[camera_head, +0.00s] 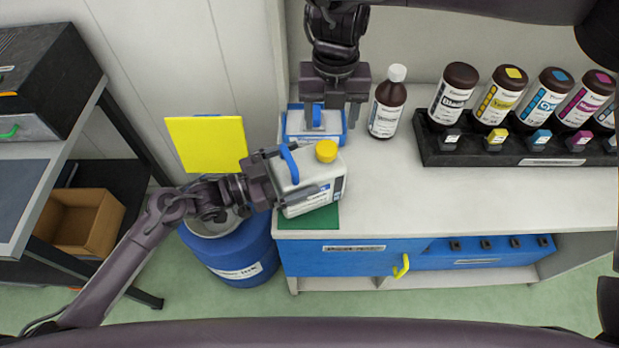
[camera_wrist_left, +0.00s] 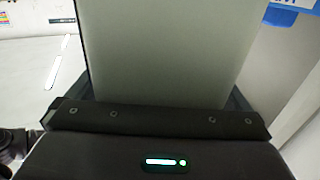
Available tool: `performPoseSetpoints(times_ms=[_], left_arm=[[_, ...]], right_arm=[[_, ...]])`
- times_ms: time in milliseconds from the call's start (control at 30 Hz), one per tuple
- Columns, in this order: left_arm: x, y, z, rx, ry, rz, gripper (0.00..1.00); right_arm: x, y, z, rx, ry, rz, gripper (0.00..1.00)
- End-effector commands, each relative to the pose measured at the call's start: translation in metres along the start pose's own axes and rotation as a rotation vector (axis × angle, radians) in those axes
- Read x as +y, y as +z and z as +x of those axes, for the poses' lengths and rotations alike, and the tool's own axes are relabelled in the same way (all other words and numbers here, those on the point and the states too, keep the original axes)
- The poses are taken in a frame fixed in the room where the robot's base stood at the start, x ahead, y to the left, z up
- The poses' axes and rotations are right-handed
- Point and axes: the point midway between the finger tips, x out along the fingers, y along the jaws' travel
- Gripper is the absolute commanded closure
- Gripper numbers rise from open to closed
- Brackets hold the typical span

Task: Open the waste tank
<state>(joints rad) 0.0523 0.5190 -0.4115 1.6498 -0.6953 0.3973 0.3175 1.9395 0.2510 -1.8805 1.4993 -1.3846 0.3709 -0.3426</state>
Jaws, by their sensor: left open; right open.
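A blue barrel (camera_head: 232,262) with a partly readable white label stands on the floor left of the counter. Its top opening (camera_head: 212,224) shows partly behind my left arm. A yellow square panel (camera_head: 207,143) stands upright behind it; whether it is joined to the barrel is unclear. My left gripper (camera_head: 310,178) is open, its fingers around a white jug (camera_head: 318,208) with a yellow cap (camera_head: 326,151) and blue handle, above a green mat (camera_head: 300,222). The jug's pale side (camera_wrist_left: 165,50) fills the left wrist view. My right gripper (camera_head: 332,116) is open over a blue-and-white tray (camera_head: 300,136).
A brown bottle with a white cap (camera_head: 388,105) stands right of the tray. A black rack (camera_head: 520,155) holds several ink bottles. The counter's right front is clear. A cardboard box (camera_head: 85,222) sits at left.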

Motion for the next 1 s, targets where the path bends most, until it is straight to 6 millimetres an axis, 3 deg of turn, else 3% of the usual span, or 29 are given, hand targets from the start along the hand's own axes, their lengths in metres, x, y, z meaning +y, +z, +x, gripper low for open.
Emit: performPoseSetpoints(times_ms=[333, 900, 1000], left_arm=[[0.0000, 0.0006, 0.0038, -0.002, 0.000, 0.000, 0.01], [-0.0002, 0.0004, 0.0035, -0.001, -0.001, 0.000, 0.76], [-0.0002, 0.0004, 0.0034, -0.001, -0.001, 0.000, 0.77]], right_arm=[[0.0006, -0.0001, -0.0001, 0.000, 0.001, -0.001, 0.40], [0.0006, -0.0001, -0.0002, 0.000, 0.001, 0.036, 0.40], [0.0006, -0.0001, -0.0002, 0.000, 0.001, 0.137, 0.40]])
